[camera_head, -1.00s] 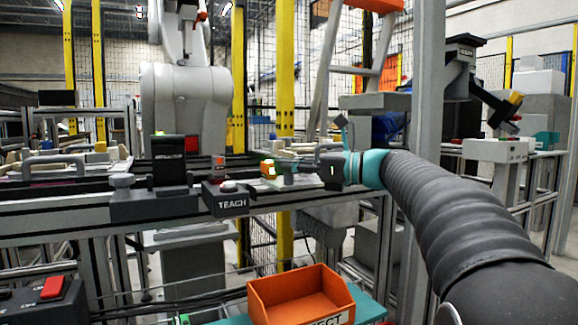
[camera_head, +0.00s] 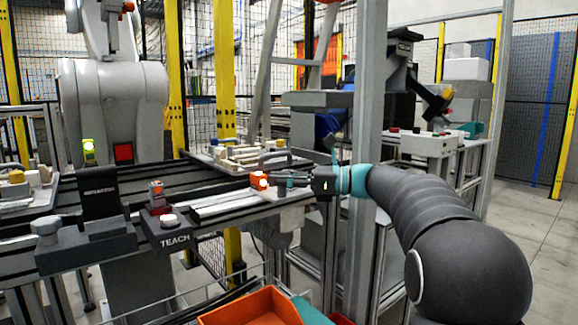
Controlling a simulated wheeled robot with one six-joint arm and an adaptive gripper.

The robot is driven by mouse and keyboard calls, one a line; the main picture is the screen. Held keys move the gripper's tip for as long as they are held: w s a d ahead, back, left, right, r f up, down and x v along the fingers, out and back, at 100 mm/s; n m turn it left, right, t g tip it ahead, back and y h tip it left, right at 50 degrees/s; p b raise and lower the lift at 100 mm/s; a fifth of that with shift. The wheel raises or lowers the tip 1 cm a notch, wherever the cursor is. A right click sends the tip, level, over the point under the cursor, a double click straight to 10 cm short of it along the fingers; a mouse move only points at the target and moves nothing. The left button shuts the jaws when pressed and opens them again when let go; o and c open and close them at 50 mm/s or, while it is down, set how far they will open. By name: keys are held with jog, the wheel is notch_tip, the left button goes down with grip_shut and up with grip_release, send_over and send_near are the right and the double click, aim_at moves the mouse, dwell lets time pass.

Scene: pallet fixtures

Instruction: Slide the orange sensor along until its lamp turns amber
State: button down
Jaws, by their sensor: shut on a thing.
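The small orange sensor (camera_head: 256,179) sits on the dark conveyor rail (camera_head: 215,190) in the middle of the head view. A bright lamp glows on its near face. The glow is pale with a reddish edge, and I cannot tell its exact colour. My gripper (camera_head: 277,180) reaches in from the right, and its dark fingers are shut on the sensor's right side. The fingers hide part of that side.
A grey block marked TEACH (camera_head: 175,233) with a pale-topped button stands front left. A black-screened post (camera_head: 100,193) is beside it. A pallet with parts (camera_head: 250,156) lies behind the sensor. An orange bin (camera_head: 252,308) is below. A metal upright (camera_head: 372,120) stands near my arm.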

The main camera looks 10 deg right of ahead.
jog(key=shift+w+d, duration=0.15)
jog(key=shift+d, duration=0.05)
jog(key=c, duration=1)
grip_release()
jog(key=shift+d, duration=0.1)
jog(key=v, duration=1.2)
